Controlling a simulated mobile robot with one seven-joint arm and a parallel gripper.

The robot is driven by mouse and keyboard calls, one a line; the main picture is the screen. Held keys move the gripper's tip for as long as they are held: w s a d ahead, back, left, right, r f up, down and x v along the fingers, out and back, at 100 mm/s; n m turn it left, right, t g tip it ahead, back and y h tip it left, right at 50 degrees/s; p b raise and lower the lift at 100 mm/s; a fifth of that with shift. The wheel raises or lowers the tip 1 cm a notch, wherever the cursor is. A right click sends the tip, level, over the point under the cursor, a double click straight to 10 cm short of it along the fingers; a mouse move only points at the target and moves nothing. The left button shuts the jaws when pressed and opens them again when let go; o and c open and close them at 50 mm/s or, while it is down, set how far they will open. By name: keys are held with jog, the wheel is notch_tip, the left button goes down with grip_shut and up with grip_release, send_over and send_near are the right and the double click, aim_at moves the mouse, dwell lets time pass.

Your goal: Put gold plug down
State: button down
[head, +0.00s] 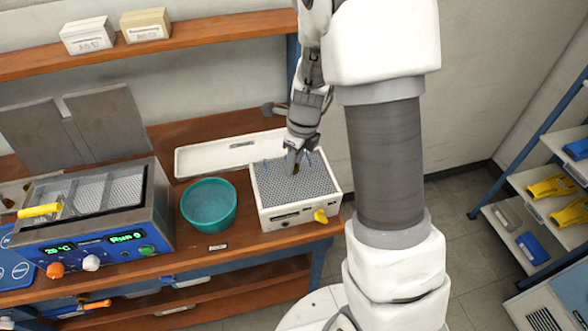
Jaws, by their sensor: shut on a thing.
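My gripper (297,158) points down over the grey perforated top of a white box-shaped unit (284,219) at the right end of the bench. It is shut on a small brownish-gold piece, the gold plug (293,169), mostly hidden between the fingers. The plug is at or just above the perforated top; I cannot tell whether it touches. Small blue marks show beside the fingers. The unit has a yellow knob (320,216) on its front.
A teal bowl (209,204) stands left of the unit. A white tray (215,156) lies behind. A metal bath with displays (106,238) stands at left. A shelf (180,40) with two boxes hangs above. Blue-framed shelving (530,170) stands at far right.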

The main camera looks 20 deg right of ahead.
aim_at(296, 167)
jog(key=shift+f, duration=1.75)
jog(key=shift+f, duration=0.15)
jog(key=shift+f, duration=0.1)
jog(key=c, duration=0.5)
grip_release()
